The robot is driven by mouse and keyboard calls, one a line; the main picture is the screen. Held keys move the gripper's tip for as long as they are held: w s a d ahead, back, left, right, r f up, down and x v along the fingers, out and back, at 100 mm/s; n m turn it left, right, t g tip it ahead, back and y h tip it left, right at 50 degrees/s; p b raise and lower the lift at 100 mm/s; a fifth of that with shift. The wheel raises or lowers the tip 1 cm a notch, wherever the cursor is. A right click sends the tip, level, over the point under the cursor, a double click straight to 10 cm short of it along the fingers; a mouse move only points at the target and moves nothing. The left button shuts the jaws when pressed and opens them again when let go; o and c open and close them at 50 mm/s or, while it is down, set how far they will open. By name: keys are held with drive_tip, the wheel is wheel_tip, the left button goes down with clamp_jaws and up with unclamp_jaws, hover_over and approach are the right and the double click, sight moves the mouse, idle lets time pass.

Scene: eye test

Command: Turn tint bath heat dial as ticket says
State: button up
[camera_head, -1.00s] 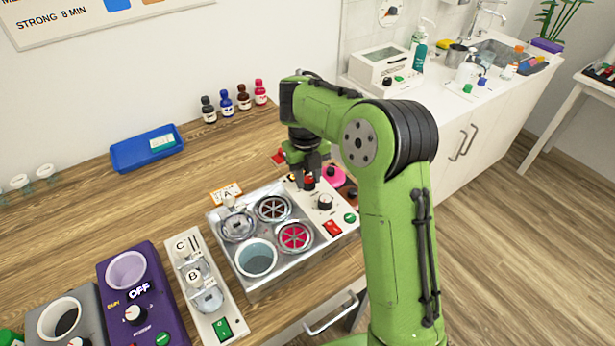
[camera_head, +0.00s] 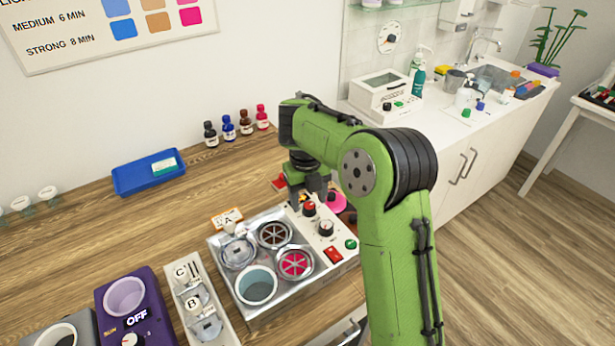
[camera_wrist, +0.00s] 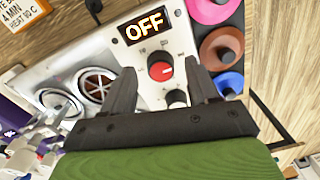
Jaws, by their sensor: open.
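The tint bath (camera_head: 225,262) is a metal box with several round wells and a pale control panel (camera_head: 309,232) at its right. A red dial (camera_wrist: 160,70) and a black dial (camera_wrist: 176,98) sit on the panel; the red one also shows in the head view (camera_head: 309,209). Its setting is too small to read. The bath's display (camera_wrist: 145,27) reads OFF. My gripper (camera_wrist: 160,66) is open, its fingers on either side of the red dial; contact cannot be told. An orange-edged ticket (camera_wrist: 20,14) is cut off in the wrist view; it shows "4 MIN" and a heat line.
A red switch (camera_head: 333,255) and a green button (camera_head: 351,244) are on the panel. Pink, brown and blue round items (camera_wrist: 208,10) lie right of it. A pale unit (camera_head: 188,290) and a purple warmer (camera_head: 108,318) stand left.

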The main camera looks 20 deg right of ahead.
sight(306, 205)
wheel_tip(306, 205, up, 14)
drive_tip(key=p, duration=0.6)
drive_tip(key=shift+a+r, duration=0.2)
drive_tip(key=shift+a, duration=0.05)
drive_tip(key=s+d+r+n+t, duration=0.1)
drive_tip(key=s+r+n, duration=0.2)
drive_tip(key=s+n, duration=0.25)
drive_tip(key=s+d+r+n+t+h, duration=0.1)
drive_tip(key=s+r+n, duration=0.1)
drive_tip(key=s+n, duration=0.4)
drive_tip(key=s+d+r+n+t, duration=0.1)
drive_tip(key=s+d+r+n, duration=0.15)
drive_tip(key=s+n, duration=0.4)
drive_tip(key=s+a+f+n+t, duration=0.1)
drive_tip(key=s+n, duration=0.2)
drive_tip(key=n, duration=0.2)
drive_tip(key=s+a+f+n+y, duration=0.1)
drive_tip(key=s+f+n, duration=0.1)
drive_tip(key=s+n, duration=0.2)
drive_tip(key=s+a+f+n+t, duration=0.1)
drive_tip(key=s+f+n, duration=0.1)
drive_tip(key=n, duration=0.5)
drive_tip(key=shift+s+a+f+n+t, duration=0.3)
drive_tip(key=shift+s+a, duration=0.1)
drive_tip(key=shift+s, duration=0.3)
